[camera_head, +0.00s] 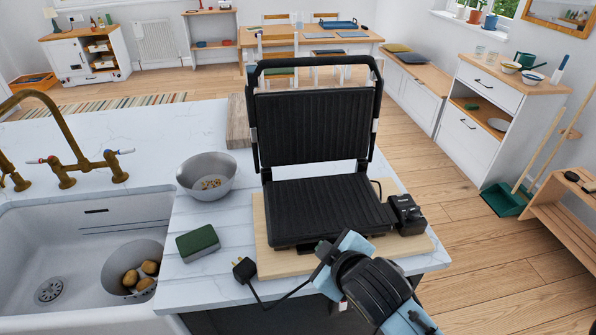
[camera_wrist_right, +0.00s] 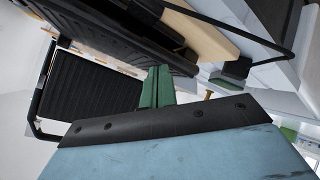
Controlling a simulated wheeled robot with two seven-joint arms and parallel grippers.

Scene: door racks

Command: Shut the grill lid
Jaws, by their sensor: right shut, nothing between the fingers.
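The black contact grill stands on a wooden board (camera_head: 415,244) on the counter. Its grill lid (camera_head: 318,125) is open and stands nearly upright, with its ribbed face toward me and its handle bar (camera_head: 315,62) on top. The lower plate (camera_head: 325,205) is bare. In the right wrist view the lid (camera_wrist_right: 90,85) is at the left and the lower plate (camera_wrist_right: 115,28) is above. My right gripper (camera_head: 322,250) is shut and empty at the front edge of the grill base, low and far from the lid; its green fingers (camera_wrist_right: 157,85) show in the wrist view. My left gripper is out of view.
A grey bowl (camera_head: 207,175) and a green sponge (camera_head: 198,243) sit left of the grill. A plug (camera_head: 244,269) with a black cord lies at the front. The sink (camera_head: 40,240) is at the left. Space above the lower plate is free.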

